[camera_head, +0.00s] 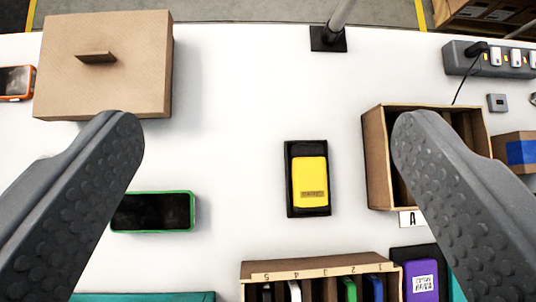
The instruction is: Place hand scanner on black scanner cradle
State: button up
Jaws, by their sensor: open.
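A yellow device (310,175), which looks like the hand scanner, lies on a black rectangular base (308,148) that looks like the scanner cradle. The base's black edge shows around the yellow device, and a small label is near the device's lower end. My gripper (268,122) is open, with its two grey fingers wide apart at the left and right. Nothing is between the fingertips in its grasp. The yellow device and its base show in the gap between the fingers, clear of both.
A closed brown carton (105,70) stands upper left, and a green-rimmed dark device (152,211) lies by the left finger. An open brown box (378,160) is partly behind the right finger. A slotted organizer (320,268) and a purple item (421,281) are at the bottom.

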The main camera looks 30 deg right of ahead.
jog(key=s+a+r+t, duration=0.3)
jog(key=s+r, duration=0.2)
jog(key=r, duration=0.3)
jog(key=s+a+r+t, duration=0.3)
jog(key=s+r, duration=0.2)
jog(key=r, duration=0.3)
jog(key=shift+s+a+r+y, duration=0.15)
jog(key=shift+a+r+y, duration=0.05)
jog(key=shift+r+y, duration=0.15)
